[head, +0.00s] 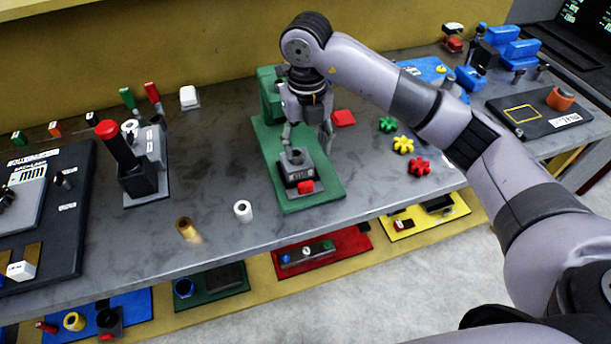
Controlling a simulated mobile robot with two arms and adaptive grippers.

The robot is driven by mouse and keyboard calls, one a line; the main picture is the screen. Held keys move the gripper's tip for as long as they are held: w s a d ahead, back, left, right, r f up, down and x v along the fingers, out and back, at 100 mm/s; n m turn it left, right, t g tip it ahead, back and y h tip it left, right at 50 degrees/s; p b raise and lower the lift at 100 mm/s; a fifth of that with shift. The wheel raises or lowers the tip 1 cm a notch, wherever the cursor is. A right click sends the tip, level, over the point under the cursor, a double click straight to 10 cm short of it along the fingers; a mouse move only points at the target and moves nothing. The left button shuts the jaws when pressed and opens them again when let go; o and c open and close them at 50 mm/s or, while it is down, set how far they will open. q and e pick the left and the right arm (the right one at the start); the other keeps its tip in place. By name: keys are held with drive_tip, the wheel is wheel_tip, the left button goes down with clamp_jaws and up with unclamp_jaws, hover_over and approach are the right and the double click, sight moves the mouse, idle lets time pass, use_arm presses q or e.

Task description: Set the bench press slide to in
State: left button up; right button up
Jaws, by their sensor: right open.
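The bench press has a green base (315,202) and a green column (268,92) at its back, in the middle of the bench. A dark block that looks like its slide (298,170) sits toward the near end of the base, with a red piece (306,187) on its front. My right gripper (307,138) points down above the base, just behind the dark block, with its fingers apart and nothing seen between them. The gripper and wrist hide part of the press behind them. I cannot tell whether the fingers touch the block. My left gripper is not in view.
A red-handled lever fixture (146,184) stands to the left. A white cylinder (243,211) and a brass cylinder (187,229) stand near the front edge. Green, yellow and red gears (403,145) lie to the right, near my right arm. Coloured trays sit on a lower shelf.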

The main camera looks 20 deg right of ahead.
approach(306, 183)
wheel_tip(306, 183, down, 8)
drive_tip(key=p, duration=0.2)
drive_tip(key=shift+r+p, duration=0.2)
drive_tip(key=shift+p, duration=0.15)
drive_tip(key=shift+f, duration=0.65)
drive_tip(key=c, duration=0.7)
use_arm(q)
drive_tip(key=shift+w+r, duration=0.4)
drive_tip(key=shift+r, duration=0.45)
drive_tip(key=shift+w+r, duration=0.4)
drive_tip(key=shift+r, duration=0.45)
use_arm(e)
clamp_jaws()
